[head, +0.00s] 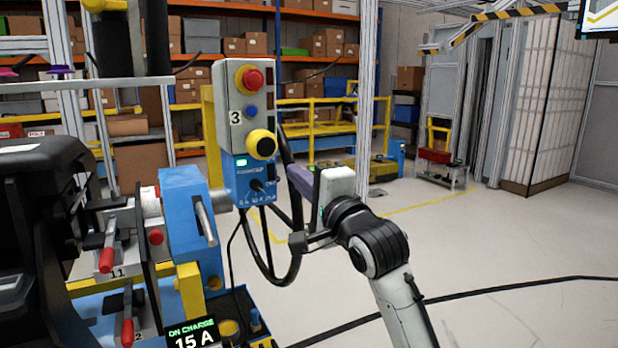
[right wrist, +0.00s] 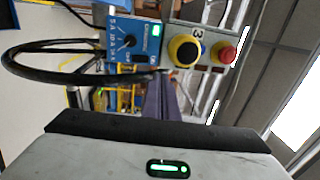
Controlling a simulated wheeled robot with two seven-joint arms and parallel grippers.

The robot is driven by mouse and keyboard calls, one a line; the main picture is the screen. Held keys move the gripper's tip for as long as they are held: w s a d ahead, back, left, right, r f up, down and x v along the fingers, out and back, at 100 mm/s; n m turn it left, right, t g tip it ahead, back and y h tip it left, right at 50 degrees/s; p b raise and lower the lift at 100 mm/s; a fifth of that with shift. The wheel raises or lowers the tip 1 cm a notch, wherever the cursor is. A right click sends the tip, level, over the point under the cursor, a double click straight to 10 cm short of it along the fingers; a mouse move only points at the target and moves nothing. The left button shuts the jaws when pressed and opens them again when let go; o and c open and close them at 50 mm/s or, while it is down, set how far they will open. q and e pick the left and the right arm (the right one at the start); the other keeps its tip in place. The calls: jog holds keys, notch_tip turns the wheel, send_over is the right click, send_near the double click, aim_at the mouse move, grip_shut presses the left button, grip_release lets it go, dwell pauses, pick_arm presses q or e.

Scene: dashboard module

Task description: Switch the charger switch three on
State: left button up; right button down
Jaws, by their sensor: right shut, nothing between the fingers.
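The charger box marked 3 (head: 235,115) stands upright in the middle of the head view. It has a red button (head: 253,78), a small blue button (head: 252,111) and a yellow-rimmed black knob (head: 262,144). Its blue lower charger unit (head: 235,180) has a lit green indicator (head: 241,162) and a small dark switch (head: 257,186). In the right wrist view the blue unit (right wrist: 145,38) and the dark switch (right wrist: 128,41) appear turned sideways. My right gripper (head: 292,168) is shut and empty, just right of the blue unit; contact cannot be told.
A black cable (head: 290,270) loops below the box. Left of it are a blue bracket (head: 180,220), red-handled levers (head: 107,258) and a display (head: 192,335) reading "ON CHARGE 15 A". A grey post (head: 368,90) stands behind. The floor to the right is mostly clear.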

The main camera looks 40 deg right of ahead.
jog(key=shift+s+a+r, duration=0.2)
jog(key=shift+s, duration=0.7)
jog(key=shift+s+a+r, duration=0.15)
jog(key=shift+s, duration=0.7)
jog(key=shift+f, duration=0.1)
jog(key=s+a+f+n+g+y, duration=0.15)
jog(key=a+f+n, duration=0.25)
jog(key=f, duration=0.7)
jog(key=s+a+f+n+g+y, duration=0.15)
jog(key=a+f+n, duration=0.3)
jog(key=f, duration=0.75)
jog(key=a+f+n+g+y, duration=0.1)
jog(key=a+f+n+g, duration=0.3)
jog(key=f, duration=0.7)
jog(key=s+a+f+n+g+y, duration=0.1)
jog(key=s+a+f+n, duration=0.4)
jog(key=s+f, duration=0.5)
jog(key=s+a+f+n+g+y, duration=0.1)
jog(key=s+a+f+n, duration=0.4)
jog(key=s+f, duration=0.5)
jog(key=shift+s+a+f+g+y, duration=0.2)
jog(key=shift+s+f+g+y, duration=0.15)
jog(key=shift+g, duration=0.35)
